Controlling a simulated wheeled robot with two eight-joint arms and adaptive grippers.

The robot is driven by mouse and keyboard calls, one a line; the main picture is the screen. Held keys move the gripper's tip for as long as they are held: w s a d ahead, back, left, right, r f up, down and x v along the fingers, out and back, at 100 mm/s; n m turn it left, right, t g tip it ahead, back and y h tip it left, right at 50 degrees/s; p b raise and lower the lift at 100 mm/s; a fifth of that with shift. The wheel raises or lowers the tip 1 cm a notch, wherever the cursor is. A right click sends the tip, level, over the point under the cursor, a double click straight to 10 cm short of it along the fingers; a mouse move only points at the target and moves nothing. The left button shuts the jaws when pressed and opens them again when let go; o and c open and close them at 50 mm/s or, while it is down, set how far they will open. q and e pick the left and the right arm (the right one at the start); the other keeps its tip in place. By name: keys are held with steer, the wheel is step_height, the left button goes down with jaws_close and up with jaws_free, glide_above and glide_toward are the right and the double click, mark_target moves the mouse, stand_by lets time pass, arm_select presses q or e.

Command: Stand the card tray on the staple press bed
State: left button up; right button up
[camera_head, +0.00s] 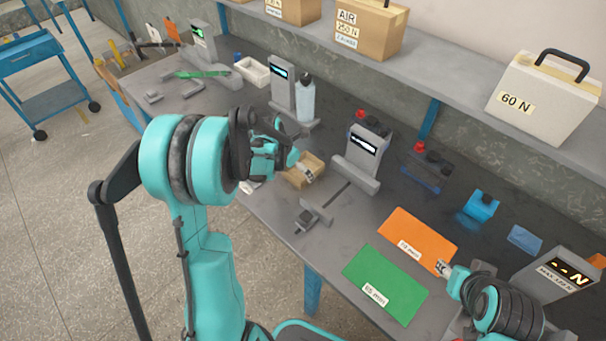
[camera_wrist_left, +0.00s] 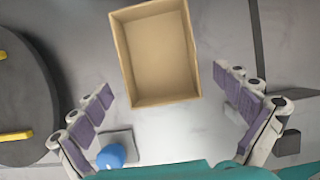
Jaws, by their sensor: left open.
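The card tray is a small open tan box (camera_head: 305,172) on the grey bench, near its front edge. It is empty in the left wrist view (camera_wrist_left: 155,55). My left gripper (camera_head: 297,163) is beside the tray in the head view. In the wrist view its fingers (camera_wrist_left: 163,88) are spread wide, with the tray ahead between them and untouched. My right gripper (camera_head: 443,268) is over the bench near the orange mat; its finger gap is too small to judge. Several grey display units stand on the bench, one (camera_head: 361,155) just right of the tray. I cannot tell which is the staple press.
An orange mat (camera_head: 417,235) and a green mat (camera_head: 385,283) lie at right. A clear bottle (camera_head: 305,100) stands behind the tray. A low grey tool (camera_head: 312,216) lies in front. A shelf (camera_head: 395,65) with boxes runs above the bench's back.

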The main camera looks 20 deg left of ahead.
arm_select(q)
steer(key=shift+x, duration=0.9)
steer(key=shift+r, duration=0.2)
steer(key=shift+c, duration=0.6)
steer(key=c, duration=1.1)
